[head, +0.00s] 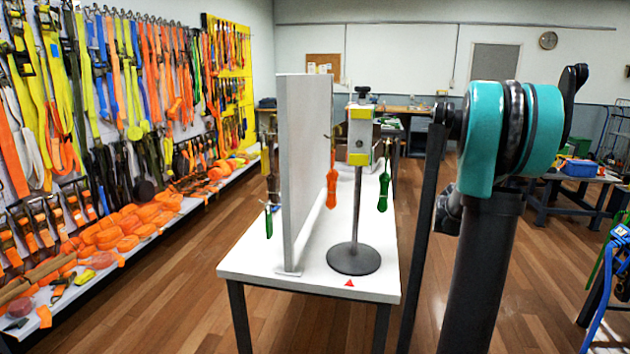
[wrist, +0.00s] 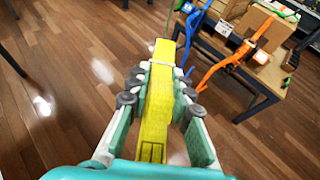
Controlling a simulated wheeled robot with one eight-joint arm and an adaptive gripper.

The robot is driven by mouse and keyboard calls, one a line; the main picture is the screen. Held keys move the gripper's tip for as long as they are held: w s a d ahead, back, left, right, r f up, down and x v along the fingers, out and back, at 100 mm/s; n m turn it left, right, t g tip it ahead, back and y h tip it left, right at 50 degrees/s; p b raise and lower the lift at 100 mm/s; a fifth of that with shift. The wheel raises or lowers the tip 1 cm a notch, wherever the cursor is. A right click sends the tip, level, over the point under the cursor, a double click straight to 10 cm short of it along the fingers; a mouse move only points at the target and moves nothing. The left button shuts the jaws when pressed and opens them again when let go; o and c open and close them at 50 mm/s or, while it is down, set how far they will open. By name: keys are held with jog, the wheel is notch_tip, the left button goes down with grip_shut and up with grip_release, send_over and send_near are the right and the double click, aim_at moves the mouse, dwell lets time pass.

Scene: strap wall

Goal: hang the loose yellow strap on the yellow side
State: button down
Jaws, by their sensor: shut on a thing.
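In the wrist view my gripper (wrist: 158,88) is shut on a yellow strap (wrist: 160,65), which runs lengthwise between its fingers and past their tips. My gripper and this strap do not show in the head view. In the head view a stand (head: 353,258) with a round dark base and a thin post is on the white table. Its head (head: 360,138) is a pale block with yellow patches. An orange strap (head: 331,182) hangs left of the post, and a green strap (head: 383,188) hangs on the right.
A tall grey panel (head: 305,165) stands on the white table (head: 320,280), left of the stand. More straps hang beyond it. A strap wall (head: 100,90) fills the left. In the wrist view a wooden table (wrist: 265,75) with a cardboard box (wrist: 262,30) is at upper right.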

jog(key=w+a+f+n+t+y, duration=0.1)
jog(key=a+f+n+t+y, duration=0.1)
jog(key=a, duration=1)
jog(key=w+a+f+n+t+y, duration=0.2)
jog(key=a+f+n+y, duration=0.1)
jog(key=a, duration=1)
jog(key=w+a+f+n+t+y, duration=0.1)
jog(key=a+f, duration=0.4)
jog(key=a, duration=0.8)
jog(key=shift+w+a+f+n+t+y, duration=0.1)
jog(key=shift+w+f+n+t+y, duration=0.15)
jog(key=shift+n+y, duration=0.35)
jog(key=shift+w+a+n+t+y, duration=0.15)
jog(key=shift+n+t+y, duration=0.2)
jog(key=shift+n, duration=0.45)
jog(key=shift+d, duration=0.1)
jog(key=shift+s, duration=0.1)
